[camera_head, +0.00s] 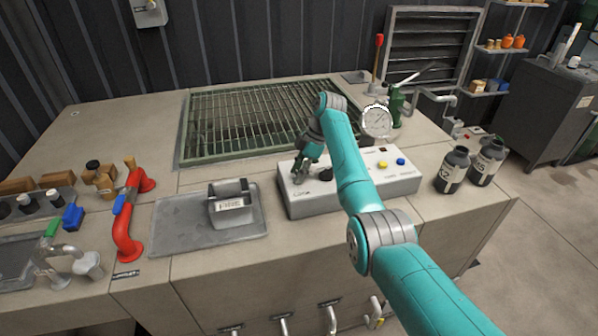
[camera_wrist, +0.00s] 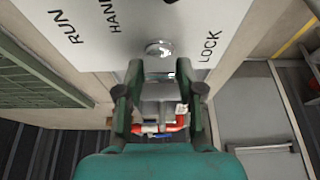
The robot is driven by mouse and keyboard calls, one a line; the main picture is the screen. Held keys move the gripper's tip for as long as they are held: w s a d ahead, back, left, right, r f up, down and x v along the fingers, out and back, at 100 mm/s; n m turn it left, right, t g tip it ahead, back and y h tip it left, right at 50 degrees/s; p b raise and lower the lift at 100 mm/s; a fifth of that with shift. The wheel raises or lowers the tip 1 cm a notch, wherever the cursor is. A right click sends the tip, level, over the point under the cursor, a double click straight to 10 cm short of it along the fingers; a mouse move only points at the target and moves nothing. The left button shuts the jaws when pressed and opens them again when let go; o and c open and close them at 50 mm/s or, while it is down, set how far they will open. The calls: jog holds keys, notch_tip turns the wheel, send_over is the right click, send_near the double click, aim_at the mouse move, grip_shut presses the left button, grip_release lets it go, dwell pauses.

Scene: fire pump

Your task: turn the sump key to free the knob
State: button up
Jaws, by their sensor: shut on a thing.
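A light grey control box (camera_head: 350,203) stands on the bench. My gripper (camera_head: 298,176) points down at the left end of its top and is shut on the sump key. In the wrist view my fingers (camera_wrist: 160,88) close around the grey key (camera_wrist: 158,91), just beside a round silver lock (camera_wrist: 158,48) in the panel. The panel carries the words RUN, HAND and LOCK; LOCK is nearest the fingers. The key's exact angle is hard to tell, as the fingers partly hide it. A black knob (camera_head: 326,174) sits right of my gripper on the box.
Yellow (camera_head: 400,162) and blue (camera_head: 381,163) buttons are on the box's right part. A grey tray (camera_head: 170,235) with a labelled block (camera_head: 232,203) lies left. A grating (camera_head: 240,115) and gauge (camera_head: 377,121) are behind. Two dark bottles (camera_head: 453,170) (camera_head: 487,162) stand right.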

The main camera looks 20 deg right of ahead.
dwell(0.3)
jog(key=o, duration=1.1)
jog(key=shift+o, duration=0.2)
jog(key=v, duration=1.2)
jog(key=shift+s+d+f, duration=0.1)
